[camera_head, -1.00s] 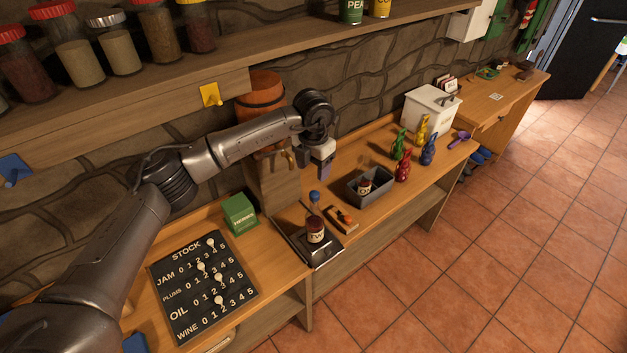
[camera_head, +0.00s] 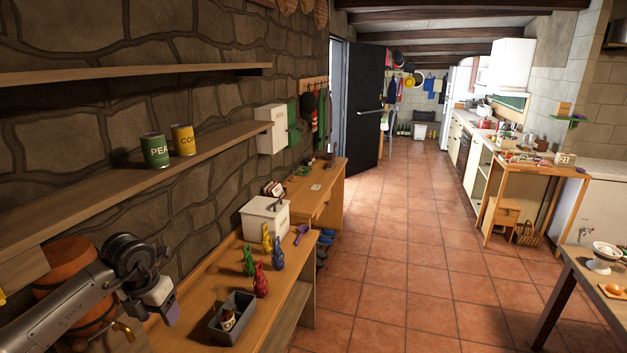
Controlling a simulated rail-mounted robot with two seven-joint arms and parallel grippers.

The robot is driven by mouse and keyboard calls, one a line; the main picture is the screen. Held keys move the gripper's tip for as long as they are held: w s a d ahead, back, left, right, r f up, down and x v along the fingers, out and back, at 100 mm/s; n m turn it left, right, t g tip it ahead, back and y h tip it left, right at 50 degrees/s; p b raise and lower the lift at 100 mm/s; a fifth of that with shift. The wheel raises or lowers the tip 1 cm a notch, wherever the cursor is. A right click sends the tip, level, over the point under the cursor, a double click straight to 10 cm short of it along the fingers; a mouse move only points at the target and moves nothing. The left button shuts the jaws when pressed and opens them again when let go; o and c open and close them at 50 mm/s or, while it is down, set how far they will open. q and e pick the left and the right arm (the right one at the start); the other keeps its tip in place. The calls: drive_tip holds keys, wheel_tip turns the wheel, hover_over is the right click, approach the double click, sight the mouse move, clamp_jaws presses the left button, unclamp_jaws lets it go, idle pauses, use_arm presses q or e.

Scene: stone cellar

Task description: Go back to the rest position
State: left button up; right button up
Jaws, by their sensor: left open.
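My left arm comes in at the lower left of the head view. Its gripper (camera_head: 168,308) hangs above the left workbench (camera_head: 200,285), in front of the wooden barrel (camera_head: 68,268). The gripper is open, and I see nothing between its fingers. It is left of the grey bin (camera_head: 234,318), apart from it. A small dark jar (camera_head: 228,320) is in the bin. My right gripper is not in view.
Green (camera_head: 249,262), red (camera_head: 260,280), yellow and blue figures stand on the bench near a white box (camera_head: 265,217). A shelf (camera_head: 130,190) with two cans runs above. The tiled floor (camera_head: 400,250) is clear in the middle. A table (camera_head: 590,300) stands at right.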

use_arm(q)
drive_tip(key=w+d+r+m+t+h, duration=0.1)
drive_tip(key=w+d+r+t+h, duration=0.85)
drive_tip(key=d+r, duration=0.25)
drive_tip(key=s+r+n+t+y, duration=0.45)
drive_tip(key=r+n+t, duration=0.35)
drive_tip(key=r+n, duration=0.3)
drive_tip(key=s+r+n+t+y, duration=0.45)
drive_tip(key=r+n+t, duration=0.4)
drive_tip(key=r, duration=0.45)
drive_tip(key=s+d+f+n+g, duration=0.1)
drive_tip(key=s+f+n+g, duration=0.4)
drive_tip(key=f, duration=0.7)
drive_tip(key=s+d+f+n+g+y, duration=0.1)
drive_tip(key=s+f+n+g, duration=0.35)
drive_tip(key=f, duration=0.75)
drive_tip(key=s+d+f+n+g, duration=0.1)
drive_tip(key=s+f+n+g, duration=0.4)
drive_tip(key=f, duration=0.7)
drive_tip(key=s+f+n+g, duration=0.2)
drive_tip(key=s+f+g, duration=0.7)
drive_tip(key=s+f, duration=1.8)
wheel_tip(320, 180, up, 26)
drive_tip(key=w+p, duration=0.1)
drive_tip(key=p, duration=2.4)
drive_tip(key=shift+d, duration=0.15)
